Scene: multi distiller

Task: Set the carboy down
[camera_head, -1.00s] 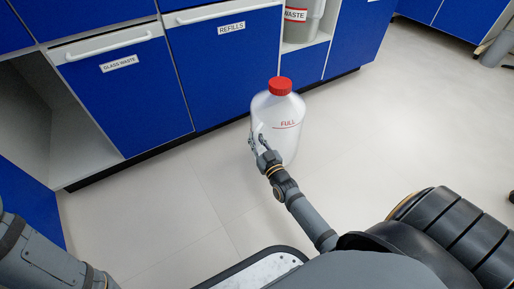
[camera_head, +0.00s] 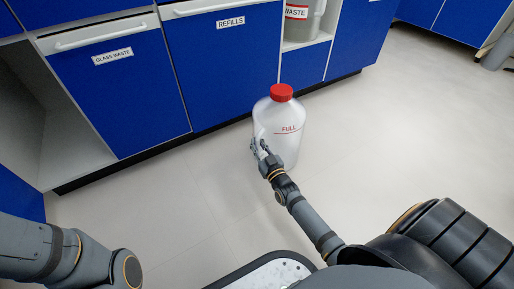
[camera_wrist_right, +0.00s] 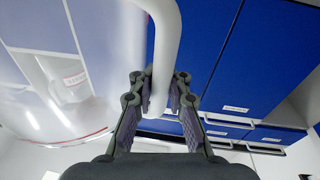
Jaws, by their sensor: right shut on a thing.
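The carboy (camera_head: 285,128) is a translucent white bottle with a red cap and a red "FULL" line. It looks upright in front of the blue cabinets in the head view. My right gripper (camera_head: 259,148) is on its left near side, shut on the carboy's handle. In the right wrist view the pale handle (camera_wrist_right: 165,50) runs between the two fingers (camera_wrist_right: 160,105), and the carboy's clear body (camera_wrist_right: 60,75) fills the left. I cannot tell whether its base touches the floor. My left arm shows at the lower left of the head view; its gripper is out of frame.
Blue cabinets labelled "GLASS WASTE" (camera_head: 115,90) and "REFILLS" (camera_head: 225,75) stand behind. A grey waste container (camera_head: 303,22) sits on an open shelf. The pale floor (camera_head: 390,130) right of the carboy is clear, as is the floor to its left.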

